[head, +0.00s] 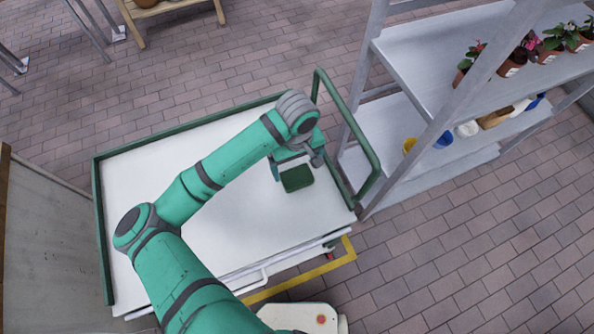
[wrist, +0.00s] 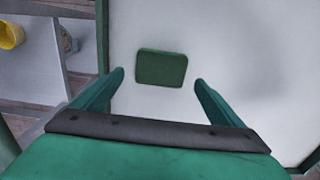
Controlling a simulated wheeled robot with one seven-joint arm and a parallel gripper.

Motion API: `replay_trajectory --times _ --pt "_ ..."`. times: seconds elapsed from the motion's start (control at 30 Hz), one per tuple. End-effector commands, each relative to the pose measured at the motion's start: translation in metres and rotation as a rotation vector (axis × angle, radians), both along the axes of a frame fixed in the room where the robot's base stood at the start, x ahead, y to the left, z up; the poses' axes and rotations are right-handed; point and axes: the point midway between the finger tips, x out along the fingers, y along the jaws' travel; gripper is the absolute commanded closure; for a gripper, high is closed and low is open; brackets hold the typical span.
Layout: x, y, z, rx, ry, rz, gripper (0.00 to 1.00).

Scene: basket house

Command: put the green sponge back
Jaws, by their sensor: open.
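The green sponge (head: 297,178) is a dark green rounded block lying on the white top of the cart (head: 225,225), near its right end. In the wrist view the sponge (wrist: 162,68) lies flat, ahead of my gripper and between the lines of its two fingers. My gripper (head: 290,160) is over the cart close to the sponge. In the wrist view my gripper (wrist: 158,80) is open and empty, with a finger on each side and apart from the sponge.
A grey metal shelf (head: 400,120) stands right of the cart, with potted plants (head: 510,65) above and a yellow cup (head: 409,145), a blue cup (head: 444,140) and other items below. The cart's green handle (head: 350,130) rises between. The cart top around the sponge is clear.

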Motion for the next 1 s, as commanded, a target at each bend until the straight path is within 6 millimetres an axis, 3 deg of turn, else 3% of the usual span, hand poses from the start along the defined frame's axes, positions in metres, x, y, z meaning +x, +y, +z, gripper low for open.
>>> replay_trajectory --times 0.2,0.4,1.0 --pt "0.0 -0.001 0.041 -0.001 -0.002 -0.002 0.09" --pt "0.0 0.0 0.062 0.0 0.0 -0.002 0.09" --pt "0.0 0.0 0.067 0.0 0.0 -0.001 0.09"
